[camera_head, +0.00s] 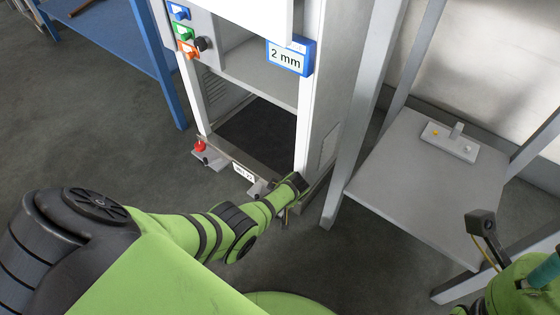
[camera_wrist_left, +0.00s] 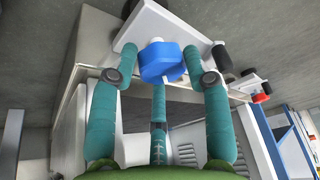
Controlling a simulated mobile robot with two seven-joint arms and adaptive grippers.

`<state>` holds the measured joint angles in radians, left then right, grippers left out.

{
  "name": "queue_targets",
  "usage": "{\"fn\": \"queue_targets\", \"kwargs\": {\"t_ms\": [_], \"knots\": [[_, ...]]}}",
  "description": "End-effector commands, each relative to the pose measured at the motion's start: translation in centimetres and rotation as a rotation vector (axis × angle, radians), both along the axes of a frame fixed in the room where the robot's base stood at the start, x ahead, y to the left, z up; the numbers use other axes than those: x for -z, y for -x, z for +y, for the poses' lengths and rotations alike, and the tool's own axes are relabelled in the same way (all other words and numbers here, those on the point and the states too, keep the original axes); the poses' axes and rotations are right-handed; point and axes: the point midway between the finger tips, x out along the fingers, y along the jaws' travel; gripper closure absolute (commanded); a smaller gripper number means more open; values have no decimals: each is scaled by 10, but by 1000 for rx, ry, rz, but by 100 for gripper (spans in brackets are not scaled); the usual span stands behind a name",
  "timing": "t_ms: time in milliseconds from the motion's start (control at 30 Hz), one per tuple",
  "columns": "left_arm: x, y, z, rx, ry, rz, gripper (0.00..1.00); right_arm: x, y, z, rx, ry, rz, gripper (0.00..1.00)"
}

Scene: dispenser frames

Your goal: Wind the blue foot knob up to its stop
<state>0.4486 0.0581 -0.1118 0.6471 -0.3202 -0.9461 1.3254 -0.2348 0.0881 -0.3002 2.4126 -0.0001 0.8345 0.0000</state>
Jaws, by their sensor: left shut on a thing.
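The blue foot knob (camera_wrist_left: 160,62) shows in the left wrist view, under a white foot plate (camera_wrist_left: 172,28) at the base of the dispenser frame. My left gripper (camera_wrist_left: 161,77) has its teal fingers around the knob and is shut on it. In the head view my left arm reaches to the frame's front right lower corner, where the gripper (camera_head: 288,192) is mostly hidden by the arm and the blue knob cannot be seen. My right gripper (camera_head: 545,272) shows only in part at the lower right edge, with one teal finger; its opening cannot be judged.
The dispenser frame (camera_head: 318,110) carries a "2 mm" sign (camera_head: 288,57) and small blue, green and orange parts (camera_head: 185,32). A red knob (camera_head: 199,146) is at its front left foot. A grey table (camera_head: 425,185) stands at the right, a blue bench (camera_head: 110,40) at the left.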

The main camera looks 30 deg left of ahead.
Motion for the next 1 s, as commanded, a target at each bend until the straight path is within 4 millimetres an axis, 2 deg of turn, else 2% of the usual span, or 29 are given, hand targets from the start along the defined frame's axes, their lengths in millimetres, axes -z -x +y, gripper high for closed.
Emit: {"fn": "queue_targets", "kwargs": {"t_ms": [33,233,267,300,767,1000], "knots": [[5,8,1,-8,1,20,84,0,0,0,0,-1,0,59],[5,9,1,-8,1,20,85,0,0,0,0,-1,0,59],[5,9,1,-8,1,20,40,0,0,0,0,-1,0,59],[5,8,1,-8,1,20,31,0,0,0,0,-1,0,59],[-2,3,-2,-1,1,6,31,1,-1,0,1,0,4,59],[-21,7,-9,-2,2,5,31,1,-1,0,0,1,4,59]]}}
